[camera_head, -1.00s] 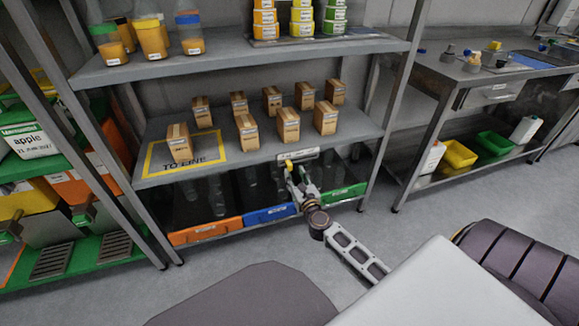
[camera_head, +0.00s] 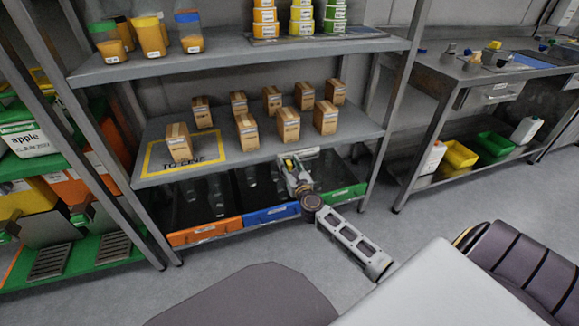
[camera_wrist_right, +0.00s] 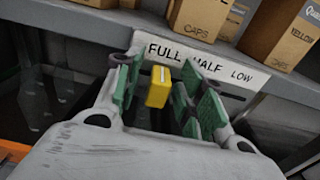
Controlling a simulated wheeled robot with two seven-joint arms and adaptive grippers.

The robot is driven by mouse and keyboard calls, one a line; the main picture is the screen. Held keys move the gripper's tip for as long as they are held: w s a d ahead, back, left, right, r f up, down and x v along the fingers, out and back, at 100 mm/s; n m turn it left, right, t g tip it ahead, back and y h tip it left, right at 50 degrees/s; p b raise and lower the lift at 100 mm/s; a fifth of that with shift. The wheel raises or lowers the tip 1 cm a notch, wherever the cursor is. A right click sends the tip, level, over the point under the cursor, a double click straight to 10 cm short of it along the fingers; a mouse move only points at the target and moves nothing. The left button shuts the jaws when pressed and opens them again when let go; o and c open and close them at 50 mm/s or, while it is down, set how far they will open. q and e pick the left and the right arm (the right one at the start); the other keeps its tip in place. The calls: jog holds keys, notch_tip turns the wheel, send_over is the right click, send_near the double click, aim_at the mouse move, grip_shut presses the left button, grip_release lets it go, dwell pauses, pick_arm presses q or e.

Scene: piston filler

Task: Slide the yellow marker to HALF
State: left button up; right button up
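The yellow marker (camera_wrist_right: 158,87) hangs at the shelf's front edge, in front of the white label strip (camera_wrist_right: 240,72) reading FULL, HALF, LOW. In the right wrist view it stands below the gap between FULL and HALF. My right gripper (camera_wrist_right: 160,91) has its green-padded fingers on either side of the marker, with narrow gaps showing, so it looks open around it. In the head view my right gripper (camera_head: 294,168) is at the shelf edge, and the marker (camera_head: 288,163) is partly hidden by it. My left gripper is not in view.
Small cardboard boxes (camera_head: 246,131) stand on the shelf just above the strip. Blue (camera_head: 271,214), orange (camera_head: 205,231) and green (camera_head: 343,194) bins sit below. A shelf post (camera_head: 388,115) stands to the right. The floor in front is clear.

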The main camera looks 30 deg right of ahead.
jog(key=shift+c, duration=0.5)
grip_shut()
jog(key=d, duration=0.2)
jog(key=s+d, duration=0.1)
jog(key=d, duration=0.2)
jog(key=shift+o, duration=0.5)
grip_release()
